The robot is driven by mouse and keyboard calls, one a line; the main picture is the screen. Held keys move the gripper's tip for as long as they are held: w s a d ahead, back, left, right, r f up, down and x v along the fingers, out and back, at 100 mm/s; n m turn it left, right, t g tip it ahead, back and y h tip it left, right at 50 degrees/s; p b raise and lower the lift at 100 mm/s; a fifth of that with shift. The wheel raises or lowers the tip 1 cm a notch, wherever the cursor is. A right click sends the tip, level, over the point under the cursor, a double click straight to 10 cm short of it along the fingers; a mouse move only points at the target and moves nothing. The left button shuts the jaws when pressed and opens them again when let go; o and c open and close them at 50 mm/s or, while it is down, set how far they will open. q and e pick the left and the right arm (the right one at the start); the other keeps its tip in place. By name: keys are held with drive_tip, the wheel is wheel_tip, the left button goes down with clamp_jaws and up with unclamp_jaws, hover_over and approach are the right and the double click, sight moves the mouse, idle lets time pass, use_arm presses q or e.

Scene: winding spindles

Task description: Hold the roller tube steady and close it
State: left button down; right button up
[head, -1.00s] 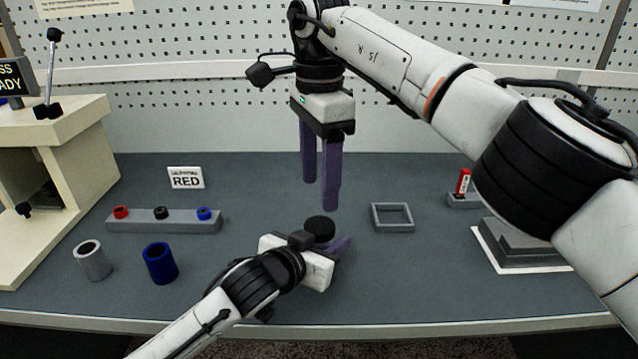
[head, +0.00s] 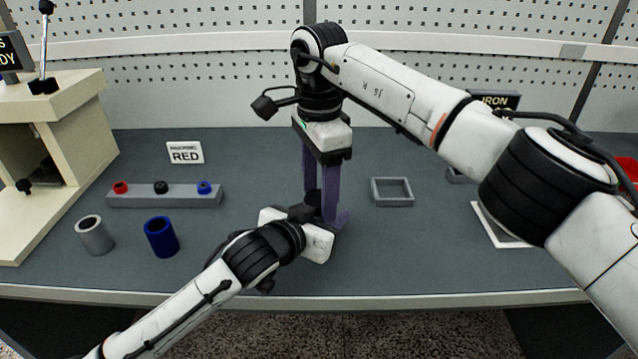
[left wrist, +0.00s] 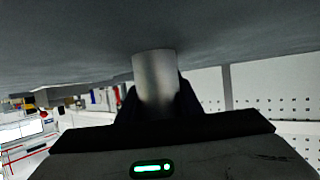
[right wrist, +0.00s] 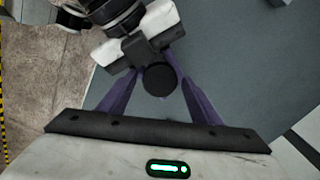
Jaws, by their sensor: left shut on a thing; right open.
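A grey metal roller tube (left wrist: 154,75) stands between the fingers of my left gripper (left wrist: 158,98) in the left wrist view; the gripper is shut on it. A round black cap (right wrist: 159,79) shows at the tube's upper end in the right wrist view. In the head view the cap (head: 312,197) is mostly hidden between purple fingers. My right gripper (head: 320,205) points straight down from above. Its open fingers stand on either side of the cap, apart from it. Whether the cap is fully seated cannot be seen.
A grey holder (head: 145,198) carries red, black and blue caps. A grey tube (head: 95,235) and a blue tube (head: 161,237) stand in front of it. A RED sign (head: 185,152) stands behind. A square frame (head: 392,192) lies right of the grippers. A cream press stand (head: 60,130) is far left.

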drive_tip(key=c, duration=1.1)
drive_tip(key=o, duration=1.2)
drive_tip(key=shift+c, duration=0.2)
drive_tip(key=shift+r, duration=0.1)
drive_tip(key=shift+r, duration=2.2)
drive_tip(key=o, duration=0.6)
drive_tip(key=shift+c, duration=0.2)
